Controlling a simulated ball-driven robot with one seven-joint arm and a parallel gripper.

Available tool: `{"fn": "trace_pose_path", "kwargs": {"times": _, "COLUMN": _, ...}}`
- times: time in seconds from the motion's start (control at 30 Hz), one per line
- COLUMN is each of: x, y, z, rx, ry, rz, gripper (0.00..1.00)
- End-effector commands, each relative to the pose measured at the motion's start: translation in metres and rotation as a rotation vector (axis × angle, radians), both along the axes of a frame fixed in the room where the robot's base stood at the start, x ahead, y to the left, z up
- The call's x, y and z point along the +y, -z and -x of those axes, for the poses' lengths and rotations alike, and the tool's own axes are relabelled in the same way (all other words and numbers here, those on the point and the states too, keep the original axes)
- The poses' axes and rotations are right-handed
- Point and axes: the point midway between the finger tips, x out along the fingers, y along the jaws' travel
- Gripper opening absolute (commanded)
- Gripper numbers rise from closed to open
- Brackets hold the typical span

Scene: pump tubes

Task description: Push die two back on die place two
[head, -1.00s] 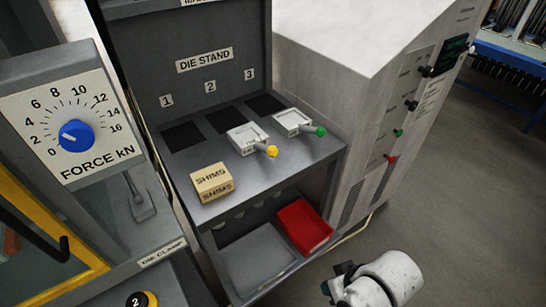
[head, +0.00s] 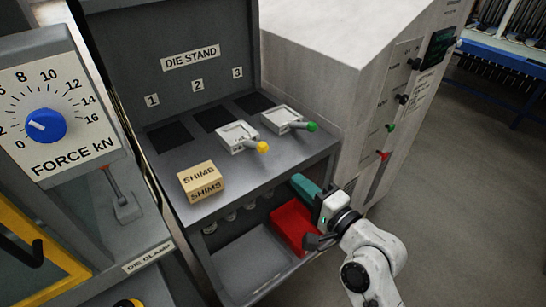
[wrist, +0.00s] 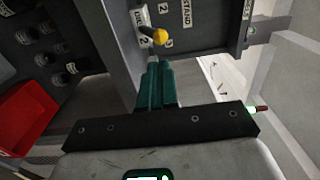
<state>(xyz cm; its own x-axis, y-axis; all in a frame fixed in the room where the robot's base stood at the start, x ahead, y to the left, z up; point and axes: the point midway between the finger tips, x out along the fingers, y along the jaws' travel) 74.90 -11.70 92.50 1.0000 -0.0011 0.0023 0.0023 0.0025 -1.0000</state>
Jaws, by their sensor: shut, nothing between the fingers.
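Die two, a light grey block with a yellow-knobbed handle (head: 238,136), sits on the die stand shelf in front of the dark square die place two (head: 213,118), towards the shelf's front edge. Its yellow knob (wrist: 160,37) shows in the wrist view just beyond my fingertips. My gripper (head: 298,181) has teal fingers closed together and empty. It is in front of and below the shelf edge, to the right of the knob and apart from it in the head view. The fingers (wrist: 157,68) point towards the knob in the wrist view.
A second die with a green knob (head: 282,120) sits right of die two, before place three. A wooden SHIMS block (head: 201,181) lies on the shelf's left front. A red bin (head: 290,224) stands below. A tall cabinet (head: 335,100) closes the right side.

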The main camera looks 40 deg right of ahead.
Motion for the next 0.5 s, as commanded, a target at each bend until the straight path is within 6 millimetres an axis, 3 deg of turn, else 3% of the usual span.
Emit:
{"fn": "trace_pose_path", "kwargs": {"times": 0.3, "x": 0.0, "y": -0.002, "z": -0.064, "rx": 0.0, "ry": -0.002, "rz": 0.003, "gripper": 0.0}}
{"fn": "trace_pose_path", "kwargs": {"times": 0.5, "x": 0.0, "y": -0.001, "z": -0.093, "rx": 0.001, "ry": -0.002, "rz": 0.003, "gripper": 0.0}}
